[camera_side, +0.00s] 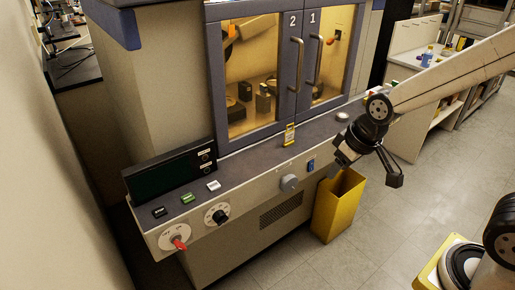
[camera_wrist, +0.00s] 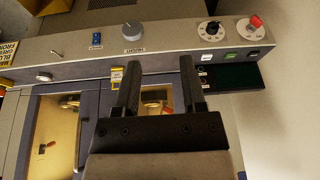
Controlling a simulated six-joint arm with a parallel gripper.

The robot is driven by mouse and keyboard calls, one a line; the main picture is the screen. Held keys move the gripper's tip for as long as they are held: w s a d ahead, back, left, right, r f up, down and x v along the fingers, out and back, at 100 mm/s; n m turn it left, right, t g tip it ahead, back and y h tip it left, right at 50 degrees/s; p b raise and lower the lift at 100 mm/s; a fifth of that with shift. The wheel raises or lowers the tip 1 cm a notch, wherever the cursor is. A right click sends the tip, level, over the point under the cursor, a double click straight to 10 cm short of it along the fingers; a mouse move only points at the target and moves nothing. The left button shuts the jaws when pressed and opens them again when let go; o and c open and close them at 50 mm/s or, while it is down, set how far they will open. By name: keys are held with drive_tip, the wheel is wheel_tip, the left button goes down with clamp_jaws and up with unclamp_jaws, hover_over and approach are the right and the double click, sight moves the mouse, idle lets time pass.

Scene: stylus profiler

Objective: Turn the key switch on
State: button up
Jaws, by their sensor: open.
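The key switch is a red key (camera_side: 179,244) on a round white dial (camera_side: 171,236) at the lower left end of the machine's front panel. In the wrist view the red key (camera_wrist: 256,21) sits at the upper right, upside down relative to the side view. My gripper (camera_side: 343,164) is at the right end of the panel, well apart from the key. In the wrist view its two fingers (camera_wrist: 159,75) are spread with nothing between them.
A black knob (camera_side: 221,216) is right of the key; a grey knob (camera_side: 289,183) and a blue switch (camera_side: 311,165) lie farther right. Black, green and white buttons (camera_side: 187,198) sit on the ledge by a dark display (camera_side: 165,172). A yellow bin (camera_side: 338,208) stands below my gripper.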

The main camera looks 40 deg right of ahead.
drive_tip(key=w+a+n+t+y, duration=0.2)
drive_tip(key=w+a+t, duration=0.2)
drive_tip(key=w+a, duration=0.55)
drive_tip(key=n+t+h, duration=0.2)
drive_tip(key=n+t, duration=0.1)
drive_tip(key=t, duration=0.7)
hover_over(181, 248)
drive_tip(key=s, duration=0.6)
wheel_tip(181, 248, down, 27)
drive_tip(key=shift+s+h, duration=0.25)
drive_tip(key=shift+h, duration=0.05)
drive_tip(key=shift+r, duration=0.1)
drive_tip(key=shift+w, duration=3.85)
